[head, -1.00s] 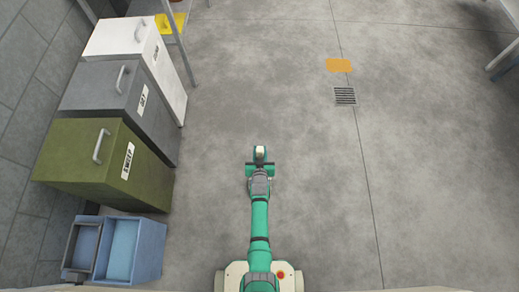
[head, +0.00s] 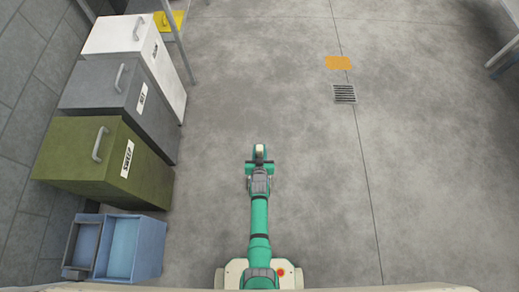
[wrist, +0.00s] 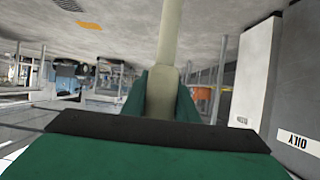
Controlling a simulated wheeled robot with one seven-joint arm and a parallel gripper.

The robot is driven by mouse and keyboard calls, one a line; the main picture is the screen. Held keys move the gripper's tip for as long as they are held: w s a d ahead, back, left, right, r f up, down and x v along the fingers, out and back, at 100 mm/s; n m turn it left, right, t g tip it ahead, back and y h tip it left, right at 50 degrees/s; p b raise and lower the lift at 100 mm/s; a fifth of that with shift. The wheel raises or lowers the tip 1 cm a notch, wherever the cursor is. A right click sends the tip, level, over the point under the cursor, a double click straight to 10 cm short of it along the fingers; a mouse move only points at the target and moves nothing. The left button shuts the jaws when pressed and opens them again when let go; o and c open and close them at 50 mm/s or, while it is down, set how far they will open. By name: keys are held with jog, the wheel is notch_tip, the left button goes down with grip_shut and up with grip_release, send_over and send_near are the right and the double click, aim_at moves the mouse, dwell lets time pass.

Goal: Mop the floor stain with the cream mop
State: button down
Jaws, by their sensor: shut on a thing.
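The floor stain (head: 338,62) is a flat orange patch on the grey concrete, beyond a floor drain and right of my arm in the head view. It also shows at the upper left of the wrist view (wrist: 90,26). My gripper (head: 259,162) is out ahead of my base, well short of the stain. In the wrist view it is shut on a cream shaft (wrist: 170,35), which looks like the handle of the cream mop. In the head view only a short cream end (head: 260,151) shows at the gripper. The mop head is not in view.
Along the left wall stand an olive bin (head: 90,165) marked SWEEP, a grey bin (head: 105,90), a white bin (head: 118,35) and a blue bucket (head: 123,248). The drain (head: 344,94) lies just before the stain.

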jog(key=shift+s, duration=0.1)
jog(key=shift+s+r, duration=0.15)
jog(key=shift+s, duration=2.75)
jog(key=shift+x, duration=1.4)
jog(key=w+t, duration=0.1)
jog(key=w, duration=1.4)
jog(key=shift+t, duration=0.4)
jog(key=shift+w, duration=0.25)
